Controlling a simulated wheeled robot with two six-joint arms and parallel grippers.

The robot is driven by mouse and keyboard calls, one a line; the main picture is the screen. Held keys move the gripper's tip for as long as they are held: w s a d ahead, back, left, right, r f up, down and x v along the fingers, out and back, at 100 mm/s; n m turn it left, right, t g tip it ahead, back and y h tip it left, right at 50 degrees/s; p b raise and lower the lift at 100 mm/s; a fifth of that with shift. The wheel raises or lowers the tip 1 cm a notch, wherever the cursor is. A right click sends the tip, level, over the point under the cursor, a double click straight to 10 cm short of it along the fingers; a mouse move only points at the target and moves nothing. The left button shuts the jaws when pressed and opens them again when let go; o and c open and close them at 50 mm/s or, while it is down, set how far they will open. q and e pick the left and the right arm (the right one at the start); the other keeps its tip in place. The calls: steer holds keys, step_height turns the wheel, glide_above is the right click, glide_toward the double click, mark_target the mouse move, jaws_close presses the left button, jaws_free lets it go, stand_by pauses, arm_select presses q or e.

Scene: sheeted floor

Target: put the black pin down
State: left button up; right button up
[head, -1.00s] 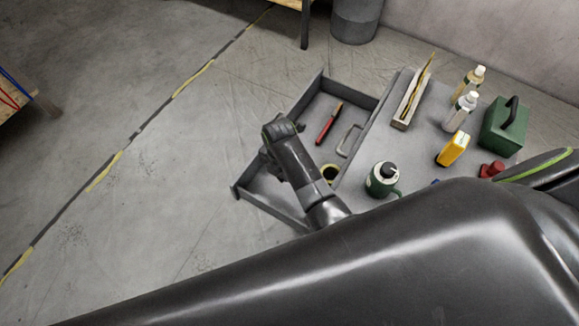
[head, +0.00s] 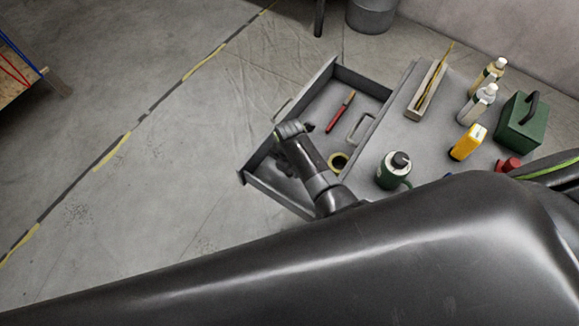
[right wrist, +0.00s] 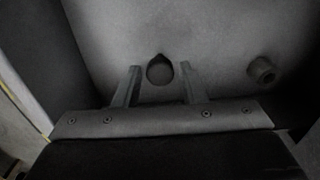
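My right gripper (right wrist: 160,88) points at a grey surface in the right wrist view, its two fingers apart. A dark round piece, which looks like the black pin (right wrist: 160,70), shows end-on between the fingertips, with a narrow gap on each side. Another short dark cylinder (right wrist: 262,71) is on the same surface to the right. In the head view my right arm reaches over the open grey drawer (head: 318,83), its wrist above the near left part. The fingers and the pin are not clear there. My left gripper is out of view.
Floor to the left is clear.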

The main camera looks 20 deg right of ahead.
steer(key=shift+o, duration=0.9)
steer(key=shift+r, duration=0.2)
step_height(320, 180, up, 12)
steer(key=p, duration=0.3)
